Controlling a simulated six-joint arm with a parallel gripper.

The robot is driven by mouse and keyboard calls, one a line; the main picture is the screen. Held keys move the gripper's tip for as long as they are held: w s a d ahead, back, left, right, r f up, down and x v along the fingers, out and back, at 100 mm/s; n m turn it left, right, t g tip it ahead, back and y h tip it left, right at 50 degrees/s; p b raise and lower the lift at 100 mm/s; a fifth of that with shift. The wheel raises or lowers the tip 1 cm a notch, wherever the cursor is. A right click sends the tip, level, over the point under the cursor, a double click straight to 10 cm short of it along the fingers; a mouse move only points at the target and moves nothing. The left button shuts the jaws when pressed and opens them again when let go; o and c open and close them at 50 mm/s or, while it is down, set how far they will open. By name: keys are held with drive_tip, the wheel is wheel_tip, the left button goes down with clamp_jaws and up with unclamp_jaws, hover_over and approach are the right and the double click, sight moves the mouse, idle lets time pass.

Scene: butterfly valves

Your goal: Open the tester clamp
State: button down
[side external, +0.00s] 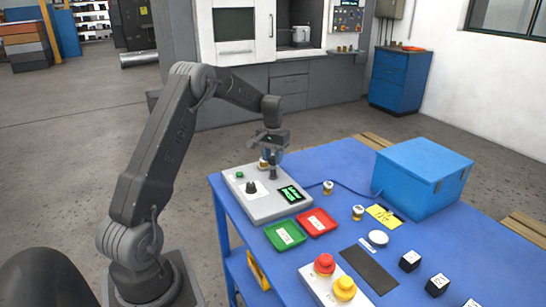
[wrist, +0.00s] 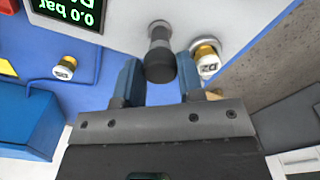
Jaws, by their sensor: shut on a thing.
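The tester (side external: 268,207) is a light grey box with a green-lit screen (wrist: 68,8) that reads 0.0 bar. Its clamp lever (wrist: 160,62) is a dark, round-ended handle. My gripper (wrist: 158,78) has its two blue fingers on either side of this lever and is shut on it. In the side view my gripper (side external: 270,138) is above the tester's back edge, with the dark lever (side external: 273,168) below it. A small brass-and-white valve (wrist: 206,60) sits in the round grey seat beside the lever, just outside the right finger.
Green (side external: 285,235) and red (side external: 316,222) trays lie in front of the tester. Loose valves (side external: 328,187) (side external: 358,212) stand to its right, near a blue box (side external: 422,175). Red and yellow buttons (side external: 335,278) and black blocks (side external: 410,261) are at the front.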

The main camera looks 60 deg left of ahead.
sight(273, 158)
drive_tip(key=m, duration=1.3)
drive_tip(key=shift+a, duration=0.1)
drive_tip(key=shift+r+m, duration=0.1)
drive_tip(key=shift+m, duration=0.4)
drive_tip(key=c, duration=0.7)
unclamp_jaws()
drive_tip(key=shift+c, duration=0.2)
wheel_tip(273, 158, up, 14)
